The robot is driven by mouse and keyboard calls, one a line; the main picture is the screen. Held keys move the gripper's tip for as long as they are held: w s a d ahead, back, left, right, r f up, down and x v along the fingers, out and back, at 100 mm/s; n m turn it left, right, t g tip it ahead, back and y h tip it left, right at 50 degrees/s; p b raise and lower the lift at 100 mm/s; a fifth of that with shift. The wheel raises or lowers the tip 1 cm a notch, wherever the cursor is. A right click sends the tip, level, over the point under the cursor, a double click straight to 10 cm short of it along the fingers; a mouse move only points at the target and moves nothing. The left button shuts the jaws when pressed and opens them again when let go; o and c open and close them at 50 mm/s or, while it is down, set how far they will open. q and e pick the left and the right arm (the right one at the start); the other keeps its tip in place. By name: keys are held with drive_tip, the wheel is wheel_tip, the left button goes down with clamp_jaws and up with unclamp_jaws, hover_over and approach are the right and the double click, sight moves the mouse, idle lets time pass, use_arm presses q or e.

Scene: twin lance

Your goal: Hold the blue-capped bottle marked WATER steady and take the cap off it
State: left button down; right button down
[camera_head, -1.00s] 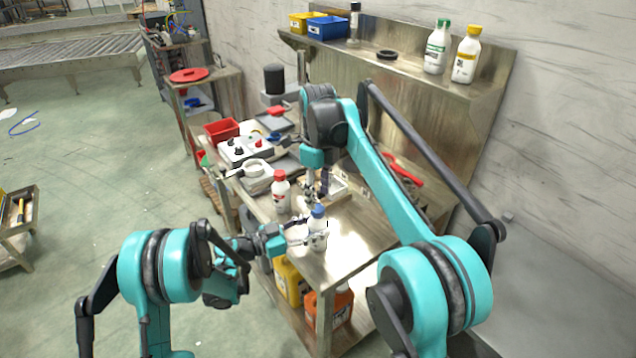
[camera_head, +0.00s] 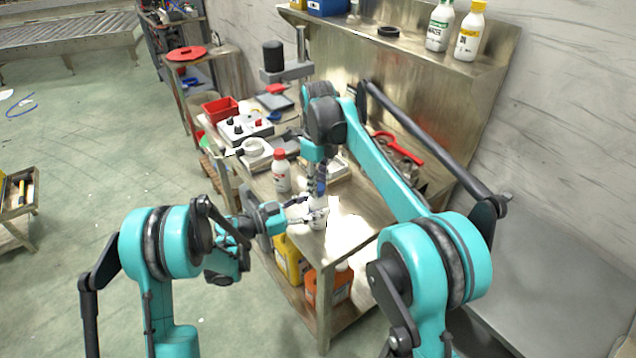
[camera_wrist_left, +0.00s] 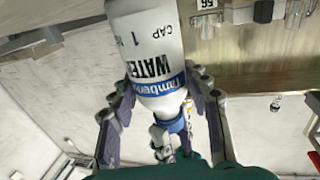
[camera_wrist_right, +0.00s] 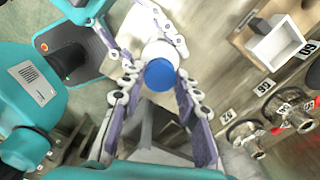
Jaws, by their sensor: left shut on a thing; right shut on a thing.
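The white WATER bottle (camera_head: 318,222) stands near the front corner of the metal bench (camera_head: 345,250). In the left wrist view the bottle (camera_wrist_left: 152,50) shows its WATER lettering and blue label band. My left gripper (camera_head: 304,213) is shut around the bottle's body from the left. My right gripper (camera_head: 318,190) points down from above, at the bottle's top. In the right wrist view the blue cap (camera_wrist_right: 160,75) sits between the right gripper's fingertips, in line with the white bottle. Whether the cap is still seated is hidden. The right fingers mostly cover the cap in the head view.
A red-capped bottle (camera_head: 281,172) stands just behind on the bench. A control box (camera_head: 245,128), a red bin (camera_head: 220,108) and red-handled tool (camera_head: 398,148) lie farther back. Green-capped (camera_head: 440,25) and yellow-capped bottles (camera_head: 470,32) stand on the upper shelf. The bench's front right is clear.

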drive_tip(key=n, duration=0.3)
drive_tip(key=shift+n, duration=0.3)
drive_tip(key=n, duration=0.4)
drive_tip(key=shift+n, duration=0.3)
drive_tip(key=n, duration=2.1)
drive_tip(key=shift+r, duration=0.1)
drive_tip(key=n, duration=2.5)
drive_tip(key=shift+n, duration=0.4)
drive_tip(key=n, duration=0.4)
